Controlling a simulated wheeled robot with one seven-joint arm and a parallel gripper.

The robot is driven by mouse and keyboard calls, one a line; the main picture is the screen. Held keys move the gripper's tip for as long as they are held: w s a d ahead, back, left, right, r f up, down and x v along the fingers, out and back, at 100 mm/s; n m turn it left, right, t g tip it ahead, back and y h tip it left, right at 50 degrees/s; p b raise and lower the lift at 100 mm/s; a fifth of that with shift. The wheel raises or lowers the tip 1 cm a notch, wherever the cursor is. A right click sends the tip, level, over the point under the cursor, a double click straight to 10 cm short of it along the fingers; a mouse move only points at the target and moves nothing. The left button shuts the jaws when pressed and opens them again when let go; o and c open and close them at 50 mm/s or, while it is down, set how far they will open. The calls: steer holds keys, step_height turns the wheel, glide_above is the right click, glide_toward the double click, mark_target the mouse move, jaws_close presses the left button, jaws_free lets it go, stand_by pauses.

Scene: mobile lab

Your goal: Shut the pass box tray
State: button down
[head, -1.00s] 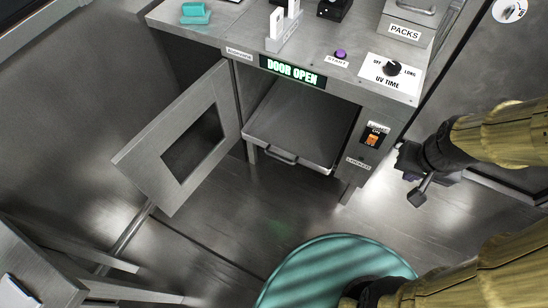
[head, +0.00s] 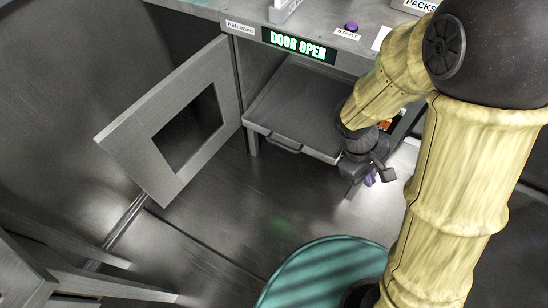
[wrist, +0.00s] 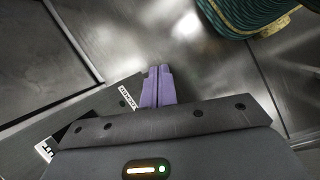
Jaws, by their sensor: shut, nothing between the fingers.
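The grey metal pass box tray (head: 300,108) is slid out of the open front of the box in the head view. Its bar handle (head: 284,146) is on the front edge. The hinged door (head: 140,135), with a square window, stands swung out to the left. A lit sign (head: 298,46) reads DOOR OPEN. My gripper (head: 370,180) is right of the tray's front right corner, low by the box's right leg, apart from the handle. Its purple fingers (wrist: 157,72) are together and empty in the wrist view, over the floor. My arm hides the box's right panel.
A round teal-topped seat (head: 325,272) stands on the floor in front. It also shows in the wrist view (wrist: 240,12). A purple START button (head: 351,27) is on the worktop. Metal legs (head: 80,270) are at lower left.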

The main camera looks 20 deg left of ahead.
steer(key=w+a+f+n+t+h+b, duration=0.25)
steer(key=a+f+n+t+b, duration=0.55)
steer(key=a+f+n, duration=0.45)
steer(key=s+a+f+n+t+y+b, duration=0.3)
steer(key=a+n, duration=0.2)
steer(key=a, duration=0.3)
steer(key=s+a+f+n+t+y+b, duration=0.2)
steer(key=s+a+f+n+t+y, duration=0.1)
steer(key=a, duration=0.6)
steer(key=shift+s+a+f+n+t+b, duration=0.15)
steer(key=shift+s+f+n+t+b, duration=0.2)
steer(key=shift+n+t, duration=0.65)
steer(key=shift+w+r+n+g, duration=0.1)
steer(key=shift+w+n+g, duration=0.05)
steer(key=shift+n+g, duration=0.15)
steer(key=b+x, duration=0.8)
steer(key=x, duration=0.6)
